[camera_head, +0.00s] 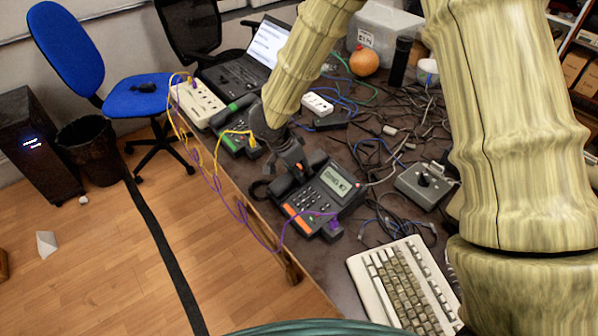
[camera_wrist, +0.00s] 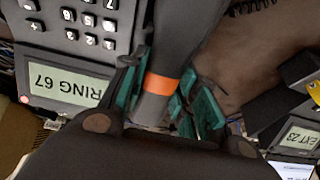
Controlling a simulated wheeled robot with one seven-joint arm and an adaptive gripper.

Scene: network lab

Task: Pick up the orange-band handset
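The orange-band handset is dark, with a bright orange band (camera_wrist: 164,84). In the wrist view it runs up between the two teal finger pads of my gripper (camera_wrist: 165,92), which press close on both its sides, near the band. In the head view my gripper (camera_head: 291,163) is over the handset side of a black desk phone (camera_head: 318,203) with an orange strip. The handset is partly hidden there, and I cannot tell whether it is clear of its cradle. The phone's screen (camera_wrist: 68,83) reads "RING 67".
A green-striped phone (camera_head: 236,134) stands behind, with a laptop (camera_head: 250,62) beyond it. A second screen (camera_wrist: 297,137) reads "EXT 23". A keyboard (camera_head: 404,287) lies in front, a grey box (camera_head: 424,184) to the right. Purple cable (camera_head: 240,212) hangs along the table edge; loose cables cover the right.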

